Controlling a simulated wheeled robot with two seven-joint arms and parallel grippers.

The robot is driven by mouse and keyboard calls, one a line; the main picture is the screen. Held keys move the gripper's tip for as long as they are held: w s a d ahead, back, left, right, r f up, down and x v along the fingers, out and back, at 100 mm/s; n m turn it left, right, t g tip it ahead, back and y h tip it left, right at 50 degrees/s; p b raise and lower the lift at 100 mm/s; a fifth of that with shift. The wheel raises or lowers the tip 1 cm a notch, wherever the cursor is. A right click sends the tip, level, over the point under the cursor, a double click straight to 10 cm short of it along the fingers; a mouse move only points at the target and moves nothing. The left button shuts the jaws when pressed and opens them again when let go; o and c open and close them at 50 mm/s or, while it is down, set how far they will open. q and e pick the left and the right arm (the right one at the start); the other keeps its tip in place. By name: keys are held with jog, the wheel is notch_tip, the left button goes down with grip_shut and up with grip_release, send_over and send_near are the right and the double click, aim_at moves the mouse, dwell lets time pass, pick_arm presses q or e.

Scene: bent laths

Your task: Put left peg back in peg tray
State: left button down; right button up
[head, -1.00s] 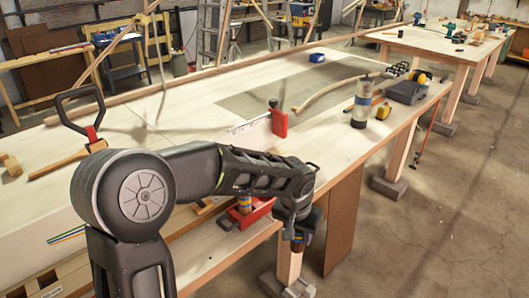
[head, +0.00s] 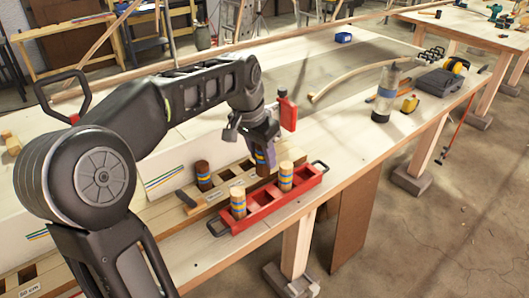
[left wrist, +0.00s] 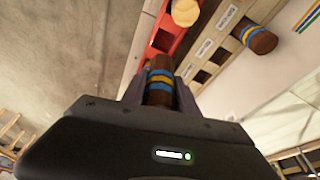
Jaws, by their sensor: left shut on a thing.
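My left gripper (head: 264,155) is shut on a dark brown peg (left wrist: 159,82) with blue and yellow bands, held between the two fingers. In the head view it is beside the red peg tray (head: 262,212), over the wooden slotted rail behind it; I cannot tell whether the peg's lower end touches anything. The tray holds two pale banded pegs, a near-left one (head: 238,204) and a right one (head: 286,177), with bare tray between and beside them. Another dark brown banded peg (head: 203,176) stands in the slotted rail; it also shows in the left wrist view (left wrist: 261,40). My right gripper is not in view.
A red clamp (head: 287,112) stands behind my gripper. A clear bottle (head: 385,92), a yellow tape measure (head: 410,104) and a bent lath (head: 350,75) lie farther right. The bench's front edge is close by the tray.

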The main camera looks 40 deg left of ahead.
pick_arm(q)
jog(key=shift+f+b, duration=3.45)
jog(key=shift+f, duration=0.9)
jog(key=shift+f+b, duration=1.05)
jog(key=shift+f, duration=0.45)
jog(key=c, duration=0.9)
grip_release()
jog(key=shift+o, duration=0.2)
jog(key=shift+r, duration=0.15)
notch_tip(320, 180, up, 9)
jog(key=p, duration=0.7)
